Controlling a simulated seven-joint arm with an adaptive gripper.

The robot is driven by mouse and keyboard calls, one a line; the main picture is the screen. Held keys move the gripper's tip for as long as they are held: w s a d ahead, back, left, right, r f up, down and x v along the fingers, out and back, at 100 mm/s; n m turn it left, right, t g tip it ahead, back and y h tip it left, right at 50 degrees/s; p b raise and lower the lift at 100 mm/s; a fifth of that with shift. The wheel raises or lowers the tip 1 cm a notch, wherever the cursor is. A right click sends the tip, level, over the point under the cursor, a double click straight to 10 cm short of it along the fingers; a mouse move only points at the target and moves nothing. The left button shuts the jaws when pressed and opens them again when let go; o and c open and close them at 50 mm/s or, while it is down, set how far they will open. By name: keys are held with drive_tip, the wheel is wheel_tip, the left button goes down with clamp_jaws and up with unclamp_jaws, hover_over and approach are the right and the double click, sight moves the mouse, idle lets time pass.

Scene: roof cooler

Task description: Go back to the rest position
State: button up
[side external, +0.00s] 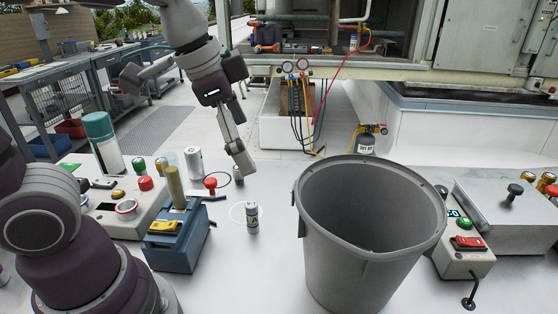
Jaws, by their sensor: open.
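My gripper (240,165) hangs fingers down above the white table, left of the big grey bin. It is open, and I see nothing held in it. A small metal cylinder (238,175) stands right by the fingertips; I cannot tell whether they touch. A small silver can with a dark band (252,217) stands upright on the table in front of the gripper, beside a thin ring marking.
The grey bin (318,235) fills the middle right. A blue box (178,245) with a brass cylinder stands left. Control boxes with buttons (463,255) sit right. A white canister (194,163) and a red-knobbed part (210,184) stand behind the blue box.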

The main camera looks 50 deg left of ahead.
drive_tip(key=s+a+f+n+t, duration=0.1)
drive_tip(key=s+a+f+n, duration=0.1)
drive_tip(key=s+n, duration=0.3)
drive_tip(key=shift+a+f+n+y, duration=0.25)
drive_tip(key=shift+a+n+y, duration=0.15)
drive_tip(key=shift+a+n, duration=0.15)
